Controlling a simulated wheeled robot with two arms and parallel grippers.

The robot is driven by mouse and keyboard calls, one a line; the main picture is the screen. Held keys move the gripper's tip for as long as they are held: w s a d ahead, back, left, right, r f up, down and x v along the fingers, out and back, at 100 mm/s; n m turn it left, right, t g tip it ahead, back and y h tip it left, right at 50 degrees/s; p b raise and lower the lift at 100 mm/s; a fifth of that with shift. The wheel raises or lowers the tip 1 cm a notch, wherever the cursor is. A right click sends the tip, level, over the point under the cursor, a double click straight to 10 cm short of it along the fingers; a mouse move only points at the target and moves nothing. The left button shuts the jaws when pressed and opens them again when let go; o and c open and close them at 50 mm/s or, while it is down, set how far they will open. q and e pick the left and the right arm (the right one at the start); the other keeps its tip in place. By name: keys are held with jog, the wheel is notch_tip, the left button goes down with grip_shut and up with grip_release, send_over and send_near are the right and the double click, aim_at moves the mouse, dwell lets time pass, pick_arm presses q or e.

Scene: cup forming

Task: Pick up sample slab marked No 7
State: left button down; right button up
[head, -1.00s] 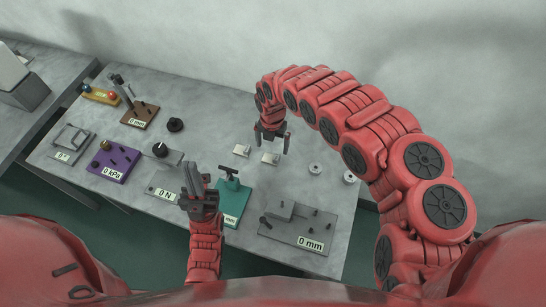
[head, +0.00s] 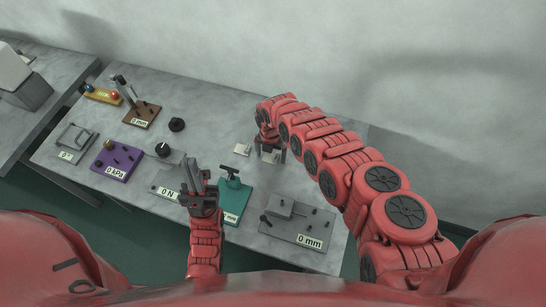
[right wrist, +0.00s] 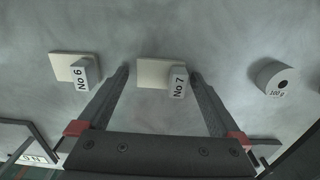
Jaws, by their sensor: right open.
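The sample slab marked No 7 (right wrist: 153,73) is a thin cream square lying flat on the bench, with a small upright label tag (right wrist: 179,82). It also shows in the head view (head: 268,158), partly behind my right gripper. My right gripper (right wrist: 160,76) is open and empty. In the right wrist view its fingers point at the slab and appear on either side of it; I cannot tell the height left between them. My left gripper (head: 193,178) is over the bench's front, left of the teal device; its jaw gap is unclear.
A similar slab marked No 6 (right wrist: 72,66) lies just left of No 7. A grey 100 g cylinder (right wrist: 275,80) stands to the right. A teal device (head: 232,200), a grey plate marked 0 mm (head: 297,222) and a purple device (head: 116,160) stand along the front.

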jog(key=c, duration=1.3)
jog(key=shift+o, duration=0.2)
jog(key=shift+r, duration=0.1)
